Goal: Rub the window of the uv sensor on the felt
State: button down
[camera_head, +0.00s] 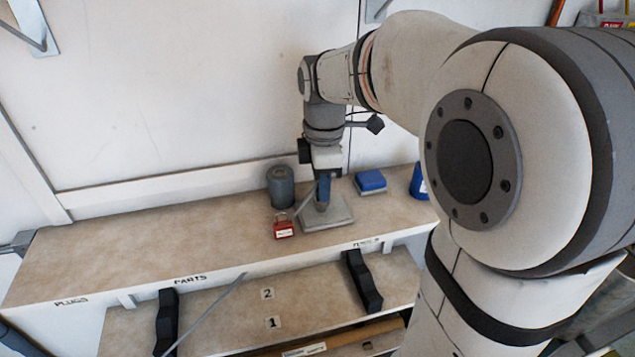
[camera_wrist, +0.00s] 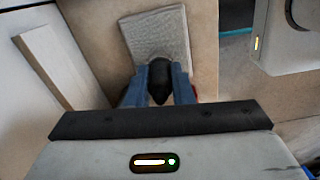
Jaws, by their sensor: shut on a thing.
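My gripper (camera_head: 323,203) has blue fingers and points down over the shelf; it also shows in the wrist view (camera_wrist: 158,98). It is shut on a dark, rounded piece, which I take to be the uv sensor (camera_wrist: 158,80). The sensor's window is not in sight. The felt (camera_head: 338,218) is a grey square pad on the shelf, right under the fingers. In the wrist view the felt (camera_wrist: 157,35) reaches out beyond the fingers. I cannot tell whether the sensor touches it.
A red padlock-like piece (camera_head: 284,229) lies left of the felt. A grey cylinder (camera_head: 280,187) stands behind it. A blue block (camera_head: 370,182) and a blue container (camera_head: 418,184) are to the right. The shelf's left part (camera_head: 130,240) is clear. Black brackets (camera_head: 362,280) stand on the lower shelf.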

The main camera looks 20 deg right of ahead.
jog(key=shift+s+d+f, duration=0.1)
jog(key=shift+d+f, duration=0.05)
jog(key=shift+d, duration=0.05)
jog(key=shift+r+p, duration=0.45)
jog(key=shift+p, duration=0.05)
jog(key=shift+r+p, duration=2.75)
jog(key=shift+r, duration=0.45)
jog(key=shift+r+p, duration=0.15)
jog(key=shift+p, duration=0.45)
jog(key=g+p, duration=0.4)
jog(key=p, duration=0.4)
jog(key=s+r+g+p, duration=0.3)
jog(key=s+g+p, duration=0.3)
jog(key=s+p, duration=0.2)
jog(key=shift+s+r+g+p, duration=0.15)
jog(key=shift+s+g+p, duration=0.2)
jog(key=shift+p, duration=0.4)
jog(key=shift+w, duration=0.15)
